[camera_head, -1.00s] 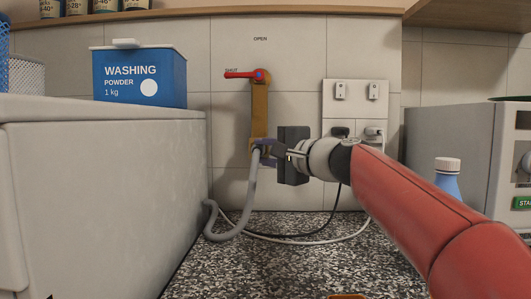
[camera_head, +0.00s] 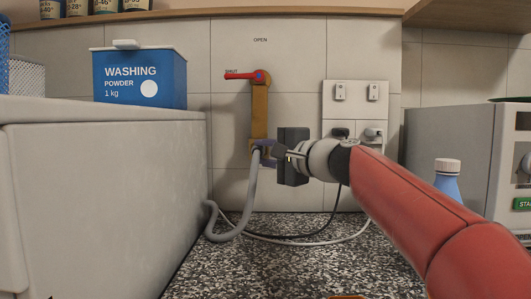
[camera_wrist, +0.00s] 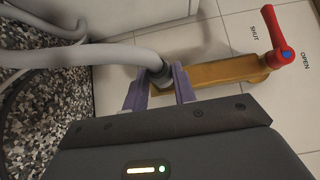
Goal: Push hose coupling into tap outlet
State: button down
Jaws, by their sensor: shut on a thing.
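The brass tap (camera_head: 259,110) is on the tiled wall, and its red lever (camera_head: 246,75) points left to the SHUT mark. The tap also shows in the wrist view (camera_wrist: 215,74), with the red lever (camera_wrist: 278,45) at upper right. My gripper (camera_head: 264,152) is at the tap's lower end, its purple fingers shut on the end of the grey hose (camera_head: 250,190). In the wrist view the fingers (camera_wrist: 160,88) sit on both sides of the dark hose coupling (camera_wrist: 158,76). The coupling is against or very near the tap's lower end; I cannot tell how far in it is.
A white machine (camera_head: 105,200) stands left, with a washing powder box (camera_head: 140,78) on top. Sockets with plugs (camera_head: 355,110) are right of the tap, their cables trailing on the speckled floor (camera_head: 290,260). A blue bottle (camera_head: 448,178) and another appliance (camera_head: 450,140) stand right.

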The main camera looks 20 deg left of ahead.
jog(key=shift+w+a, duration=0.1)
jog(key=shift+w, duration=0.3)
jog(key=c, duration=1.1)
grip_release()
jog(key=shift+o, duration=0.2)
jog(key=s+d+b, duration=0.2)
jog(key=s+b, duration=0.2)
jog(key=s, duration=0.4)
jog(key=shift+s, duration=0.4)
